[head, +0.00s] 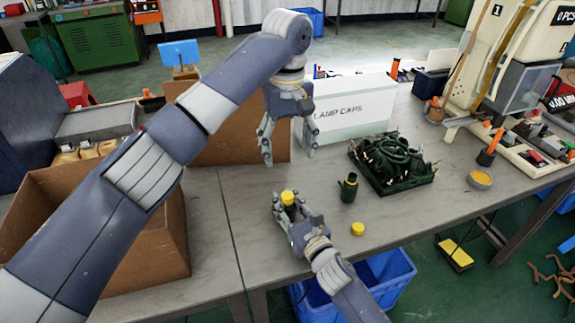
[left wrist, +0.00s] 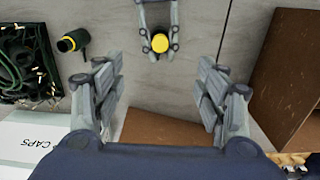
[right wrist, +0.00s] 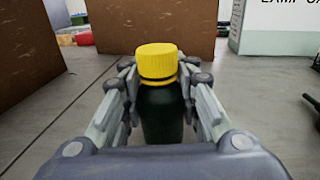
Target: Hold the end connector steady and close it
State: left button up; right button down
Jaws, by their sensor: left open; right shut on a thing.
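A dark green end connector with a yellow cap (head: 289,198) stands upright on the table. My right gripper (head: 287,210) is shut around its body. In the right wrist view the yellow cap (right wrist: 157,62) sits on top of the dark body (right wrist: 161,115), between the fingers; whether it is fully seated I cannot tell. My left gripper (head: 287,150) is open and empty, above and behind the connector. In the left wrist view the yellow cap (left wrist: 160,43) shows beyond the open fingers, apart from them.
A dark green tray (head: 408,190) of cables lies behind. The white LAMP CAPS box (head: 350,110) and cardboard boxes (head: 110,235) bound the back and left.

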pick_arm(q)
jog(key=shift+r, duration=1.65)
pick_arm(e)
jog(key=shift+f, duration=0.2)
jog(key=c, duration=1.1)
grip_release()
jog(key=shift+r, duration=0.1)
jog(key=shift+s+d, duration=0.1)
jog(key=v, duration=1.1)
jog(key=shift+s+d, duration=0.15)
jog(key=shift+s, duration=0.2)
